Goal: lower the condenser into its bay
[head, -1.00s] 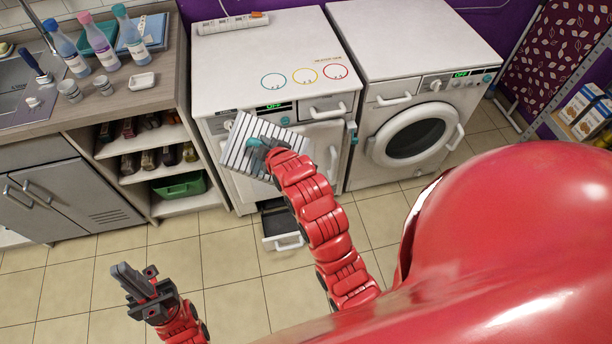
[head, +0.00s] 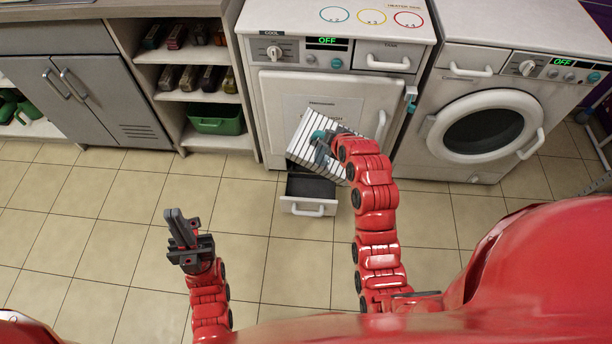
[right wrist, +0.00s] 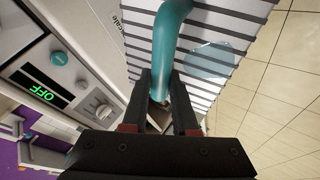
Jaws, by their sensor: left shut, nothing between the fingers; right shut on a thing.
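The condenser (head: 305,156) is a white block with dark stripes and a teal handle. My right gripper (head: 322,147) is shut on the teal handle, which shows closely in the right wrist view (right wrist: 171,45). The condenser hangs tilted in front of the left machine's door. An open drawer-like bay (head: 311,187) with a dark inside and a white front handle juts out at that machine's base. In the head view the condenser's lower edge overlaps the back of this bay; I cannot tell the gap between them. My left gripper (head: 175,216) is shut and empty, above the floor at left.
The left machine (head: 262,110) has its door closed and a lit OFF display (head: 327,41). A washer (head: 440,118) stands right of it. Open shelves with a green bin (head: 215,119) stand to the left. The tiled floor (head: 265,205) in front is clear.

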